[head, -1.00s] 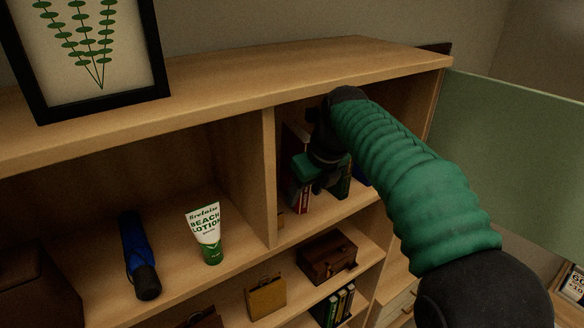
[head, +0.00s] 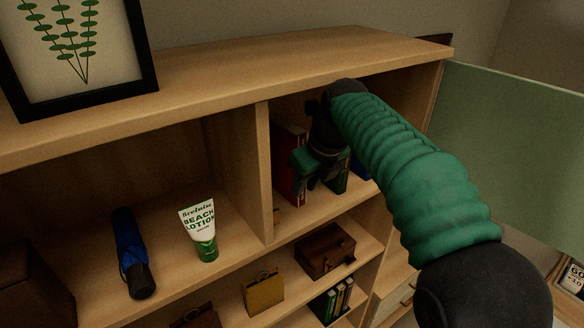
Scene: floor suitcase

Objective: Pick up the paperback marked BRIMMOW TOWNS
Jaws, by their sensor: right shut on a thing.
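My right gripper (head: 318,172) reaches into the upper right compartment of the shelf, among upright books. It is shut on a book, largely hidden by the fingers and wrist. A red book (head: 290,165) stands just left of the gripper. A green book (head: 343,178) shows just right of the fingers, and a blue book (head: 361,168) stands farther right, partly behind my arm. No title can be read, so I cannot tell which one is marked BRIMMOW TOWNS. My left gripper is not in view.
A vertical divider (head: 257,170) closes the compartment on the left; an open green door (head: 510,160) stands at the right. A lotion tube (head: 200,230) and a blue umbrella (head: 130,250) occupy the left compartment. Bags and a brown case (head: 325,250) sit below.

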